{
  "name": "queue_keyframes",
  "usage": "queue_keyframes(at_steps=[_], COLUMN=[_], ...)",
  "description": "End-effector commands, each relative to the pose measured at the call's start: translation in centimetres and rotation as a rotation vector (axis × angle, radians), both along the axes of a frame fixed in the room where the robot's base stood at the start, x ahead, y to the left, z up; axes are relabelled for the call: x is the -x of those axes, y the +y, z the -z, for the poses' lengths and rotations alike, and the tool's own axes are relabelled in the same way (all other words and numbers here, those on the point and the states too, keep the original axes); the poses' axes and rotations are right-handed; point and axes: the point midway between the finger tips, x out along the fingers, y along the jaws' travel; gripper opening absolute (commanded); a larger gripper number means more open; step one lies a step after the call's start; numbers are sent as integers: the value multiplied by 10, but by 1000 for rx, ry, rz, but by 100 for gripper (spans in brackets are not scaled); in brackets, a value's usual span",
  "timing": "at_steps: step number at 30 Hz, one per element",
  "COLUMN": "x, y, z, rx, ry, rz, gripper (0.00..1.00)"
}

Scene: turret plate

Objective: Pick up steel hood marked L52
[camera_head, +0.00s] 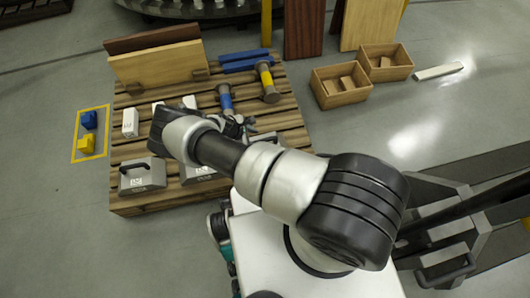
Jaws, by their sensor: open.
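Several grey steel hoods with dark handles stand along the front of the wooden pallet (160,205). The left hood (140,178) shows whole, with a small pale marking that I cannot read. A second hood (196,176) is partly covered by my arm, and a third grey piece (266,139) shows beyond the arm at the right. I cannot tell which one is marked L52. My gripper (236,125) is open above the pallet, between the second and third grey pieces and the blue-banded post. My arm partly hides it, and I see nothing held.
A blue-banded post (225,98) and a yellow-banded post (268,82) lie behind my gripper. White blocks (130,122) and leaning boards (160,66) are on the pallet. Two wooden boxes (340,96) stand right. Blue and yellow pieces (87,144) lie in a yellow floor outline.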

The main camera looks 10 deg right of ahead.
Motion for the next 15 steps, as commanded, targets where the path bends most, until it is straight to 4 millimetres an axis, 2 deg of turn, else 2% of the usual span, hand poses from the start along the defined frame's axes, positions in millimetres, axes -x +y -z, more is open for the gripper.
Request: queue_keyframes(at_steps=[1,8,15], x=[-1,-5,-14], y=[-4,-12,-30], z=[8,20,50], rx=[1,1,1], ry=[0,0,0], rz=[1,1,1], gripper=[41,41,41])
